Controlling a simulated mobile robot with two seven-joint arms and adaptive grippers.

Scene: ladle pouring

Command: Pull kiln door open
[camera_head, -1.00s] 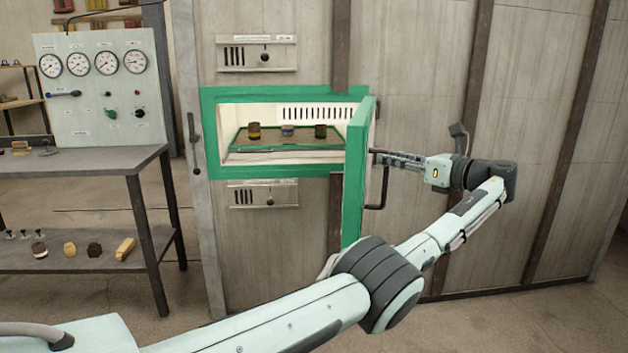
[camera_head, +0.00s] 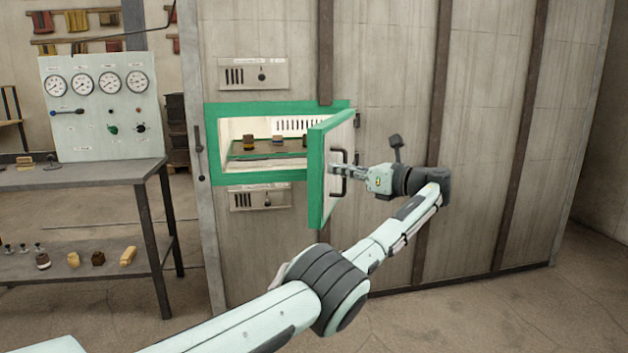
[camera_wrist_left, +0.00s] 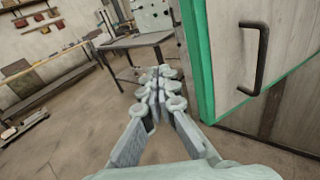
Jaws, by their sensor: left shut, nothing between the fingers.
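The kiln door (camera_head: 316,178), green-edged with a pale outer face, stands partly open, swung out from the right side of the lit kiln opening (camera_head: 238,126). Its dark bar handle (camera_head: 342,180) is on the outer face; in the wrist view the handle (camera_wrist_left: 258,62) is to the right of my fingers. My left gripper (camera_head: 336,170) is beside the outer face, overlapping the handle area in the head view. In the wrist view the left gripper (camera_wrist_left: 160,85) is shut and empty, apart from the handle, with the green door edge (camera_wrist_left: 196,60) to its right. My right gripper is not in view.
A tray (camera_head: 250,156) with small cups sits inside the kiln. Left of the kiln are a metal table (camera_head: 80,175) and a gauge panel (camera_head: 100,110). Small objects lie on its lower shelf. The floor (camera_head: 490,325) at the right front is clear.

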